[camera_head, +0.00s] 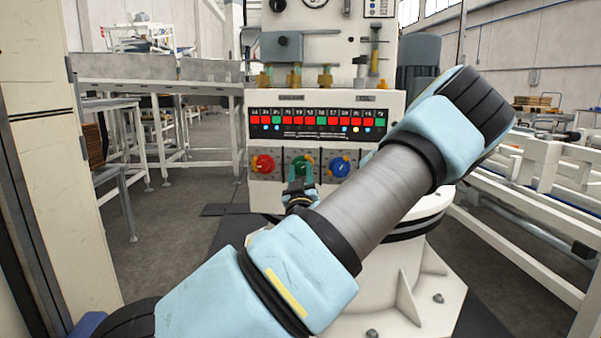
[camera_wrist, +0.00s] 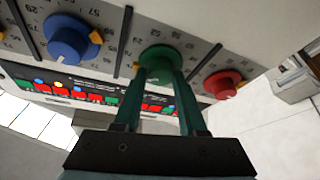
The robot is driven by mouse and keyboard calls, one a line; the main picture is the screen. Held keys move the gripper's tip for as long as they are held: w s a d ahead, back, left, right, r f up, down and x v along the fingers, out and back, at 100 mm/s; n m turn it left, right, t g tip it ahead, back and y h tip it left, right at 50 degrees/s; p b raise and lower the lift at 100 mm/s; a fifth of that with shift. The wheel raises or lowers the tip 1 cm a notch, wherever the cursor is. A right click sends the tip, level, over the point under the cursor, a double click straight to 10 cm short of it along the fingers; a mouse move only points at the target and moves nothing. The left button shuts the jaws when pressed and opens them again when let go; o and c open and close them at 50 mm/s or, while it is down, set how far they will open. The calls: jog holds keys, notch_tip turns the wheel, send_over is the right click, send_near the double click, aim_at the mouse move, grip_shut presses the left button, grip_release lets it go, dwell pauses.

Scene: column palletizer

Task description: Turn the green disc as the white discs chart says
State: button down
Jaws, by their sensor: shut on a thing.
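The green disc (camera_wrist: 158,60) is a round knob on the grey machine panel, with a yellow marker at its edge and printed numbers around it. It also shows in the head view (camera_head: 300,162), between the red and blue discs. My gripper (camera_wrist: 160,82) is shut on the green disc, its two green fingers on either side of it. In the head view my gripper (camera_head: 301,182) reaches the panel from below and partly covers the disc. A chart of white discs cannot be made out in either view.
The red disc (camera_head: 262,165) and blue disc (camera_head: 340,166) sit close on either side. A strip of red and green indicators (camera_head: 318,120) runs above them. Brass valves (camera_head: 325,78) stand higher. A white railing (camera_head: 530,190) is at the right, a conveyor (camera_head: 150,75) at the left.

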jog(key=shift+m, duration=0.3)
jog(key=m+h, duration=0.2)
jog(key=m, duration=0.2)
jog(key=m+h, duration=0.2)
jog(key=m, duration=0.2)
jog(key=shift+a+g+h, duration=0.15)
jog(key=shift+g+h, duration=0.15)
jog(key=m+g+h+p, duration=0.1)
jog(key=m+h, duration=0.1)
jog(key=m, duration=0.2)
jog(key=m+g+h+p, duration=0.1)
jog(key=m, duration=0.3)
jog(key=shift+h+p, duration=0.35)
jog(key=shift+h, duration=0.05)
jog(key=shift+m, duration=0.3)
jog(key=shift+c, duration=2.3)
grip_release()
jog(key=shift+a, duration=0.1)
